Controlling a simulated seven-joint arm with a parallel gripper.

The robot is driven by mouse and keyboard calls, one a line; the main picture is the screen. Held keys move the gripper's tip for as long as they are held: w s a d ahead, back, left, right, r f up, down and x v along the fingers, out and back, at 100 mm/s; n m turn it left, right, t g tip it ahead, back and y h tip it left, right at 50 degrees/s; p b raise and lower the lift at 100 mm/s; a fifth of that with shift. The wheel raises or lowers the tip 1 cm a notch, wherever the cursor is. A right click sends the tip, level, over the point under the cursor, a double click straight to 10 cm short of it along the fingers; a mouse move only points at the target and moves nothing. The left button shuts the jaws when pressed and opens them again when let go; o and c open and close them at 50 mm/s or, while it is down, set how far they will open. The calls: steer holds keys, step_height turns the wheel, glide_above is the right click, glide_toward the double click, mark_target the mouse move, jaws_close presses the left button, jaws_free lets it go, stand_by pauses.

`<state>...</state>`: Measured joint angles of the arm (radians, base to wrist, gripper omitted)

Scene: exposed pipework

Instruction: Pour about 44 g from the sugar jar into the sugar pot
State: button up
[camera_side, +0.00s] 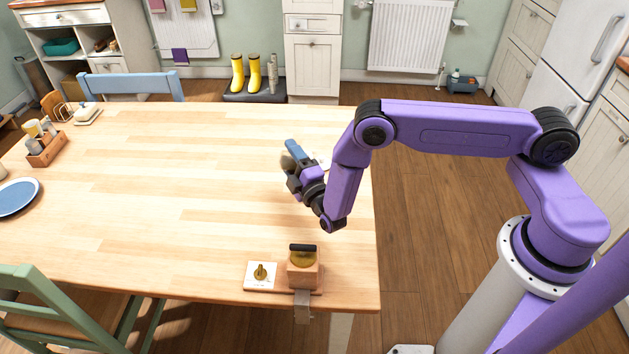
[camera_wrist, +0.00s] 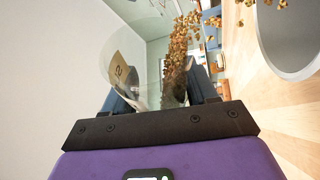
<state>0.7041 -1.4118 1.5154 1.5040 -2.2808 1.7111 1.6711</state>
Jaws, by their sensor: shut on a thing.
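How much is in that vessel cannot be seen. In the side view my gripper (camera_side: 294,160) is above the table's right part; the jar is small and mostly hidden there, and a pale thing shows behind the wrist.
The wooden table (camera_side: 180,200) is clear across its middle. A wooden block with a dark-topped brass part (camera_side: 303,265) and a white plate with a brass knob (camera_side: 261,275) are at the front edge. A blue plate (camera_side: 17,197) and a wooden caddy (camera_side: 47,149) are at the left.

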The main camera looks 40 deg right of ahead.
steer(key=shift+s+d+r+m, duration=0.1)
steer(key=shift+d+r+m, duration=0.1)
steer(key=shift+m, duration=0.3)
stand_by(1.3)
